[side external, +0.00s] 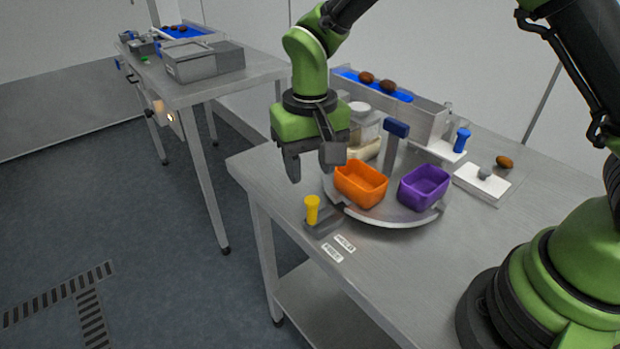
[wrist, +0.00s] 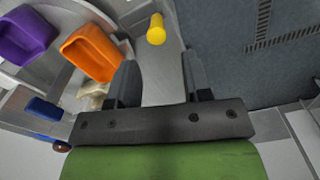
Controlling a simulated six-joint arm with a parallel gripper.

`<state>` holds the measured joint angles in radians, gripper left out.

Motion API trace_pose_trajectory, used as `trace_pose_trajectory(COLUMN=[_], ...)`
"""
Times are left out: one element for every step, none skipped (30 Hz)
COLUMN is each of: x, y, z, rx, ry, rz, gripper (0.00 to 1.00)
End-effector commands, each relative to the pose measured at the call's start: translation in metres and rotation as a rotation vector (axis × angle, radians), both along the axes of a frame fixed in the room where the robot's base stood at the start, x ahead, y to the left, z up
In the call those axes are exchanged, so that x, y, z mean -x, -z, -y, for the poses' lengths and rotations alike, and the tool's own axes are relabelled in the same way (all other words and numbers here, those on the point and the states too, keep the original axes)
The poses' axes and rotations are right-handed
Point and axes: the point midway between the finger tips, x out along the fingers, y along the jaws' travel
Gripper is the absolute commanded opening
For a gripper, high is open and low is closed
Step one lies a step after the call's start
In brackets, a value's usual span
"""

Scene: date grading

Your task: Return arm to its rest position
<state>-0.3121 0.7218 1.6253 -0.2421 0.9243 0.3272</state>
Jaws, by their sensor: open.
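My gripper (side external: 312,164) is open and empty, held above the near left edge of the steel table (side external: 440,285). In the side view it hangs just left of the orange bin (side external: 361,184), in front of a jar (side external: 362,130). In the wrist view the two fingers (wrist: 163,85) stand apart with nothing between them. The orange bin (wrist: 92,52) and the purple bin (wrist: 28,38) lie to the left there. The purple bin (side external: 424,187) sits beside the orange one on a round turntable (side external: 385,218). Both bins look empty where their insides show.
A yellow peg (side external: 312,209) stands on a grey block at the table edge. A blue-topped post (side external: 396,130) rises behind the bins. A blue strip with brown dates (side external: 388,86) runs at the back. A date (side external: 504,162) sits at right. Another table (side external: 200,92) stands behind left.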

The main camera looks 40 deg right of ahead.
Motion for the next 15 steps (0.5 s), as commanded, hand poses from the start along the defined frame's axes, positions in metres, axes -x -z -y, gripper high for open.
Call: trace_pose_trajectory(x=[0.000,0.000,0.000,0.000,0.000,0.000,0.000,0.000,0.000,0.000,0.000,0.001,0.002,0.004,0.007], y=[-0.002,-0.002,-0.002,-0.002,-0.002,-0.002,-0.002,-0.002,-0.002,-0.004,-0.007,-0.013,-0.019,-0.027,-0.039], z=[0.000,0.000,0.000,0.000,0.000,0.000,0.000,0.000,0.000,0.001,0.001,0.003,0.005,0.007,0.011], rx=[0.000,0.000,0.000,0.000,0.000,0.000,0.000,0.000,0.000,-0.002,-0.005,-0.011,-0.016,-0.023,-0.034], ry=[0.000,-0.001,-0.001,-0.001,-0.001,-0.001,-0.001,-0.001,0.000,0.001,0.002,0.005,0.007,0.010,0.015], rz=[0.001,0.001,0.001,0.001,0.001,0.001,0.001,0.001,0.002,0.005,0.010,0.018,0.028,0.040,0.060], gripper=[0.45,0.45,0.45,0.45,0.45,0.45,0.45,0.45,0.45,0.45,0.45,0.45,0.45,0.45,0.45])
